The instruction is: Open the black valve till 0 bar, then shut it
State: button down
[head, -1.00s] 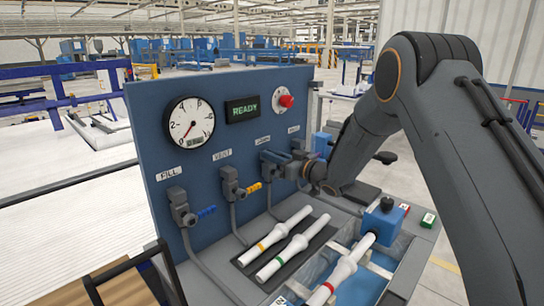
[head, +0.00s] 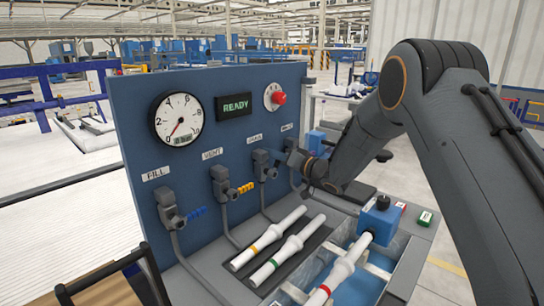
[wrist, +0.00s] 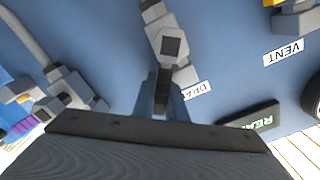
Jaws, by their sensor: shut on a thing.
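The valve (head: 263,163) under the third label of the blue panel has my gripper at its right in the head view, where my wrist partly covers it. In the wrist view the grey valve body (wrist: 172,46) is at top centre, beside an upside-down label partly read as "DRA". My gripper (wrist: 161,96) is shut on its black handle (wrist: 162,88), whose free end shows between the fingers. The round gauge (head: 178,118) has a red needle pointing to the lower left; its exact value is too small to read.
The FILL valve (head: 172,212) has a blue handle and the VENT valve (head: 224,186) a yellow one. A READY display (head: 237,105) and a red knob (head: 279,98) are above. White pipes (head: 274,258) lie below. A fourth valve (wrist: 72,92) with a purple handle is close by.

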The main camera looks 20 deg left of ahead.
jog(key=f+m, duration=0.1)
jog(key=m, duration=0.2)
jog(key=w+f+m+b, duration=0.1)
jog(key=m, duration=0.2)
jog(key=w+d+f+m, duration=0.1)
jog(key=f+m, duration=0.1)
jog(key=shift+w+m+b, duration=0.1)
jog(key=shift+m+b, duration=0.2)
jog(key=shift+m, duration=0.1)
jog(key=shift+f+m, duration=0.65)
jog(key=shift+m, duration=0.45)
jog(key=c, duration=1.8)
grip_release()
jog(key=shift+d, duration=0.15)
jog(key=b+v, duration=0.1)
jog(key=v, duration=0.6)
jog(key=shift+d+b, duration=0.25)
jog(key=shift+b, duration=0.15)
